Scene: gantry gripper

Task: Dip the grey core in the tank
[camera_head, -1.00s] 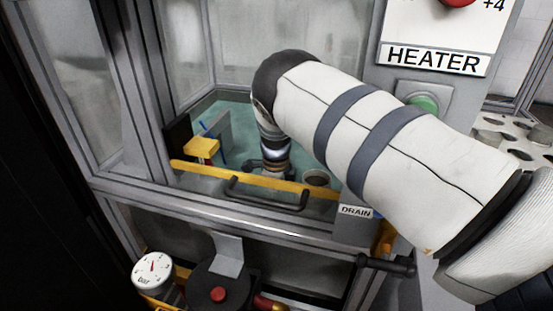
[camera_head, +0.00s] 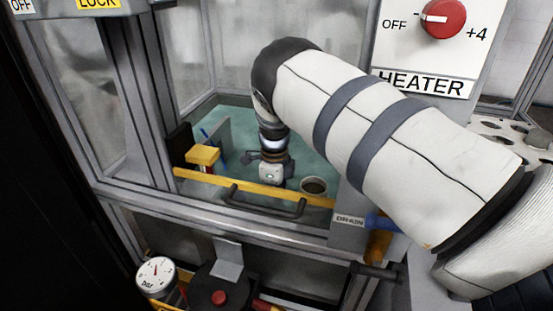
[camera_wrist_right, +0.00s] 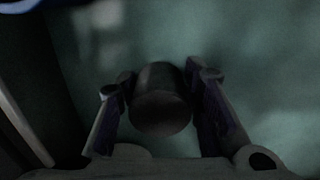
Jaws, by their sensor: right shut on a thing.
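My right arm reaches over the yellow-edged front of the glass-walled tank (camera_head: 255,188), which has a teal inside. My right gripper (camera_head: 272,174) points down inside, low behind the yellow rim. In the right wrist view, the right gripper (camera_wrist_right: 165,82) is shut on the grey core (camera_wrist_right: 160,105), a dark cylinder between its two fingers. Teal surrounds the core there; I cannot tell whether it is under the liquid. The core is hidden in the head view. My left gripper is not in view.
A round cup-like thing (camera_head: 313,186) stands right of the gripper, close to it. A yellow block (camera_head: 203,155) is at the left inside. A heater panel with a red knob (camera_head: 442,18) and a drain label (camera_head: 349,220) are at the right. A pressure gauge (camera_head: 156,275) sits below.

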